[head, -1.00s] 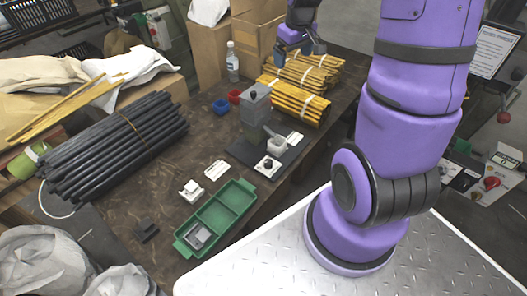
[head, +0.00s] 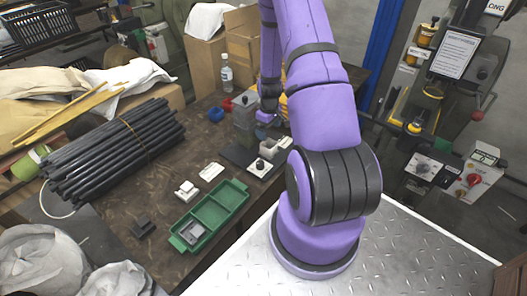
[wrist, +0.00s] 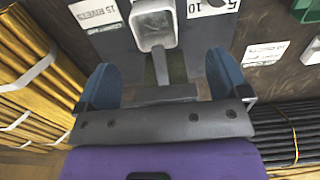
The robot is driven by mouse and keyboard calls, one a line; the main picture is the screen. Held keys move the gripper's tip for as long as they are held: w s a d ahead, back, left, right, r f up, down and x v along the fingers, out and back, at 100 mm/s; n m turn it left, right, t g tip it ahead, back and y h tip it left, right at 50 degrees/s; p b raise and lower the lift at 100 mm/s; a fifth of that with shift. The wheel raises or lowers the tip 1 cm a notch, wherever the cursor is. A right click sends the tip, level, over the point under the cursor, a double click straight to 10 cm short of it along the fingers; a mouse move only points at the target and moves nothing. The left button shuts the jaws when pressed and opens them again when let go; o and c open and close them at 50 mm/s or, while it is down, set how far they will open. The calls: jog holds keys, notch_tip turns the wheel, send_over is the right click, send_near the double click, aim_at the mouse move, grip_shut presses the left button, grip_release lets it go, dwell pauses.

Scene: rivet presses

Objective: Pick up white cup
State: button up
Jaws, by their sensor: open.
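The white cup (wrist: 153,27) is a small squarish open holder at the top of the wrist view, just beyond my fingertips. A grey bar runs from it toward my palm. In the head view the cup (head: 268,148) shows pale on the dark fixture board, partly hidden by my arm. My gripper (wrist: 162,78) is open, its blue fingers apart on either side of the bar. Nothing is visibly gripped. In the head view my gripper is mostly hidden by my arm.
A green divided tray (head: 215,208) and white blocks (head: 187,191) lie nearby on the brown table. Black rods (head: 115,147) are bundled at left. Yellow bundled rods (wrist: 30,90) lie close beside my gripper. A grey post (head: 244,112) stands beside the board. A bottle (head: 226,73) stands behind.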

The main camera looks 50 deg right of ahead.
aim_at(270, 146)
notch_tip(270, 146, down, 5)
jog(key=f, duration=0.4)
jog(key=shift+s+d, duration=0.1)
jog(key=shift+d, duration=0.3)
jog(key=shift+f, duration=0.75)
jog(key=c, duration=1.1)
jog(key=shift+o, duration=0.2)
jog(key=shift+r, duration=0.25)
